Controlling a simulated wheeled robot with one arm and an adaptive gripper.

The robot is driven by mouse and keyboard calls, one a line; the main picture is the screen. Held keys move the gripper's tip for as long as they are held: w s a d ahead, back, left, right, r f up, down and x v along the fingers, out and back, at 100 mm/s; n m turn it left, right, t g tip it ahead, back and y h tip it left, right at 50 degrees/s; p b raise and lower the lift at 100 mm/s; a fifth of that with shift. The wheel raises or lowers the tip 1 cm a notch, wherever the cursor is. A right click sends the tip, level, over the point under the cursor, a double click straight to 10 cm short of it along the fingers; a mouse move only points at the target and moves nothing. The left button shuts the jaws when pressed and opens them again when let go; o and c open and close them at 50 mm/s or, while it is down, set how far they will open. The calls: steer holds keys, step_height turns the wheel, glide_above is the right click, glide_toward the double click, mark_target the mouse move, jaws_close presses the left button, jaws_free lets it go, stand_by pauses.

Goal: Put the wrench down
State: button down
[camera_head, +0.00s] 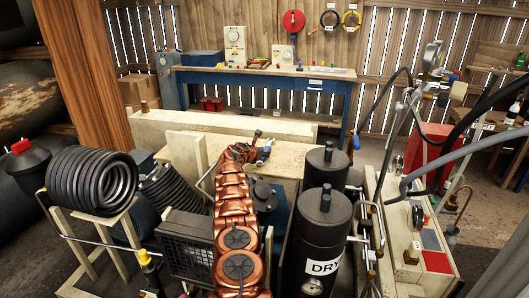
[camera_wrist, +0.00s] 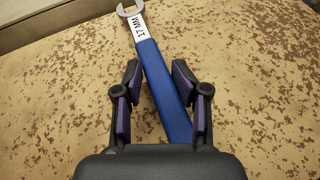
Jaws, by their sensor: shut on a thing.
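The wrench (camera_wrist: 158,62) has a long blue handle, a white "17 MM" label and a metal open-end head pointing to the top of the wrist view. My gripper (camera_wrist: 157,75) is shut on the blue handle, which lies slanted between the two dark, purple-padded fingers. The handle's lower end is hidden behind the gripper body. Below is the worn, speckled tan tabletop (camera_wrist: 60,100). I cannot tell whether the wrench touches it. In the head view, a small blue and dark shape over the tan table (camera_head: 287,160) is too small to make out clearly.
In the head view, black cylinders (camera_head: 325,232) stand right of the table and a black coil (camera_head: 92,182) stands at left. A blue workbench (camera_head: 255,78) with instruments is at the back. Hoses and pipes crowd the right side. The tabletop around the wrench is bare.

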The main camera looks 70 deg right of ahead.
steer(key=shift+f, duration=0.15)
steer(key=c, duration=0.6)
jaws_free()
steer(key=shift+f, duration=0.1)
steer(key=shift+r, duration=0.2)
